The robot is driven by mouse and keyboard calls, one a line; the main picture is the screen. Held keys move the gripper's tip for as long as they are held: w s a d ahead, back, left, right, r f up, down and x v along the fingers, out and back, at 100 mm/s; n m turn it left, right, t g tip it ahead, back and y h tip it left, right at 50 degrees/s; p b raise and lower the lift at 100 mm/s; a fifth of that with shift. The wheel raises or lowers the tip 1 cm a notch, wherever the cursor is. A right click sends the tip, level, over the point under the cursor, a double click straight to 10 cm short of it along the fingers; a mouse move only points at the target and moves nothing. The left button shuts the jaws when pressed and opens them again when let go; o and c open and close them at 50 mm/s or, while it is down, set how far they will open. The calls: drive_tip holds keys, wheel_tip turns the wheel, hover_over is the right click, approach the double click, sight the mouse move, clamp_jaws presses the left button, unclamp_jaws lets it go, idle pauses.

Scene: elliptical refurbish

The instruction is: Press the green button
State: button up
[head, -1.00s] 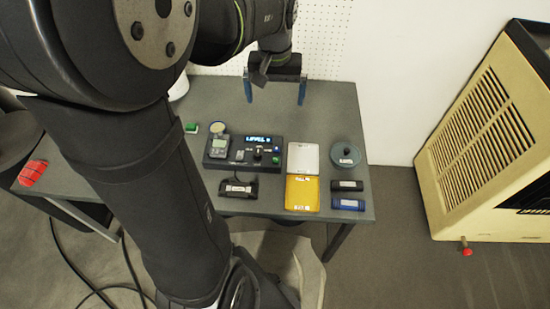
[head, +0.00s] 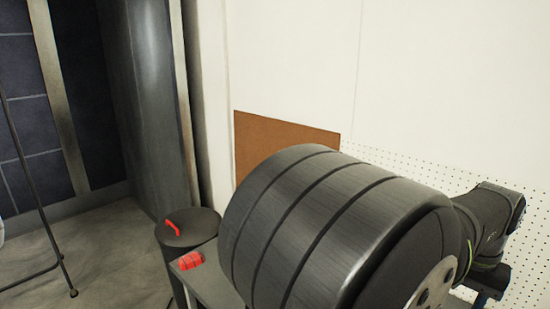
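No green button is in view now; the part of the table with the devices is out of the picture or behind my arm. My gripper (head: 482,297) shows only in part at the lower right edge, below the end of my arm. A small bluish piece of it is visible, and its fingertips are cut off, so I cannot tell whether it is open.
A corner of the grey table (head: 212,287) shows with a red object (head: 188,261) on it. A dark round bin (head: 190,236) with a red item (head: 172,227) on top stands beside it. A brown board (head: 275,140) and white pegboard (head: 400,170) are behind.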

clamp_jaws()
idle(1.3)
